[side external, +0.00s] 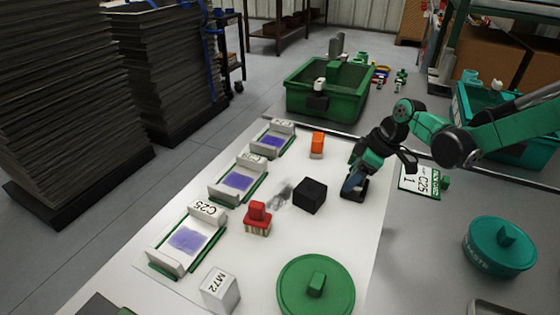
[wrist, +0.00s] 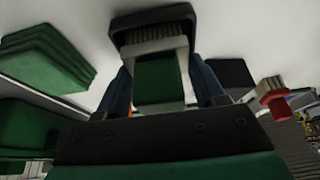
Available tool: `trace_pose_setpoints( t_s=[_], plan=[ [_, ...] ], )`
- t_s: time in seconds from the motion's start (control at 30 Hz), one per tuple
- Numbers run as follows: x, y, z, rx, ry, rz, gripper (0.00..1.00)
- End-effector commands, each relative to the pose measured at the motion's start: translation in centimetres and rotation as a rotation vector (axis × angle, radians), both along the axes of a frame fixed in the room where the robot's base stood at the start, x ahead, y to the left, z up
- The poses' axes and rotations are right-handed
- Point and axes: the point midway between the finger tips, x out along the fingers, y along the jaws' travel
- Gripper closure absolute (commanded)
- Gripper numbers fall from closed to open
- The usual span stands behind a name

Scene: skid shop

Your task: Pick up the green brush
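The green brush (wrist: 160,80) is in the middle of the wrist view, with a green handle block, a pale base and bristles. The bristles meet a dark tray or holder (wrist: 153,18). My gripper (wrist: 160,75) has one blue finger on each side of the handle, with narrow gaps showing between, so it looks open. In the side external view my gripper (side external: 352,184) reaches down to the dark holder (side external: 360,195) at the table's right edge. The brush is hidden there by my gripper.
A red brush (side external: 257,218) and black cube (side external: 310,195) stand left of my gripper. An orange-topped brush (side external: 317,146) is behind. A green round lid (side external: 316,287) is in front, and a green bin (side external: 327,90) at the back. Labelled trays (side external: 187,240) line the left.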

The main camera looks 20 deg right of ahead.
Motion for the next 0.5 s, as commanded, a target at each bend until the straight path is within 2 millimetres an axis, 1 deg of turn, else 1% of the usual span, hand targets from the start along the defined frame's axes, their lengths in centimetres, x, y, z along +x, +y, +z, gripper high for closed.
trace_pose_setpoints(
  t_s=[0.03, 0.07, 0.1, 0.37, 0.5],
  plan=[
    [0.00, 0.00, 0.01, 0.000, 0.000, 0.000, 0.77],
    [0.00, 0.00, 0.01, 0.000, 0.000, 0.000, 0.85],
    [0.00, 0.00, 0.01, 0.000, 0.000, 0.000, 0.89],
    [0.00, 0.00, 0.16, 0.000, 0.000, 0.000, 0.90],
    [0.02, 0.00, 0.94, 0.000, 0.000, 0.000, 0.90]
  ],
)
